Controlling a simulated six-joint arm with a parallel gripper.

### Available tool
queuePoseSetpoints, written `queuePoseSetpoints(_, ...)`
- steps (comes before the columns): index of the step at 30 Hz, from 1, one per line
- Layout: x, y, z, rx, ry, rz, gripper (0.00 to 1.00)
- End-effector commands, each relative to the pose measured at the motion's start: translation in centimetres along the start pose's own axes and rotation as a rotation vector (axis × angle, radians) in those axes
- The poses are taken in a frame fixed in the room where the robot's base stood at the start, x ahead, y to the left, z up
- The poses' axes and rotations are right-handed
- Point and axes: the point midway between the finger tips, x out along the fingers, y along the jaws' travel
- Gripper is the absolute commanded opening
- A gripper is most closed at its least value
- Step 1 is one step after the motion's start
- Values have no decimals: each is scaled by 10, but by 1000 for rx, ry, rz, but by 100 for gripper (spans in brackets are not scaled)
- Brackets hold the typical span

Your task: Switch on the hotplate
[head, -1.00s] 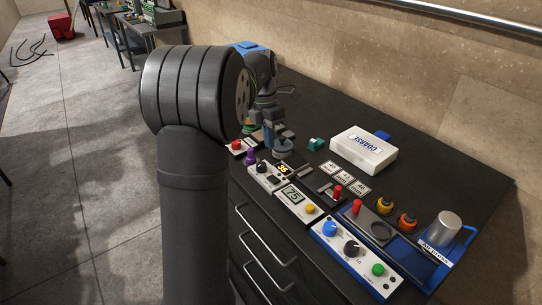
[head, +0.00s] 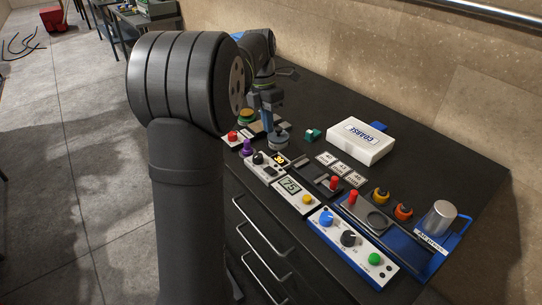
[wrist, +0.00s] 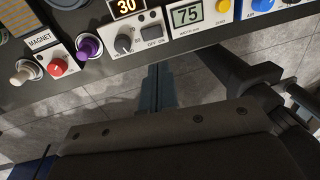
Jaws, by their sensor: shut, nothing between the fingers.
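A small light control box (wrist: 133,22) has a display reading 30, a dark knob (wrist: 123,44) and a rocker switch (wrist: 152,33) marked OFF and ON. I cannot read a hotplate label on it, nor tell the switch's position. The box also shows in the head view (head: 266,167), left of the middle of the bench front. My gripper (wrist: 154,70) is shut and empty. In the wrist view its fingertips appear just below the switch; contact cannot be told.
A purple knob (wrist: 88,47) and a MAGNET panel with a red button (wrist: 57,67) sit left of the box. A unit reading 75 (wrist: 188,16) stands right of it. A white COARSE box (head: 360,142) lies farther back. Bare bench (head: 315,103) lies behind.

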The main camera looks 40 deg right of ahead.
Motion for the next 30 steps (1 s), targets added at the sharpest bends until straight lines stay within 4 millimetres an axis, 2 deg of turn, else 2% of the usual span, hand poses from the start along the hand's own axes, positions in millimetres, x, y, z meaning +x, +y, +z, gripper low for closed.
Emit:
queuePoseSetpoints(5,9,0,0,0,1,-1,0)
queuePoseSetpoints(8,25,0,0,0,2,-2,0)
queuePoseSetpoints(21,114,0,0,0,2,-2,0)
queuePoseSetpoints(25,130,0,0,0,1,-1,0)
queuePoseSetpoints(30,139,0,0,0,-1,0,0)
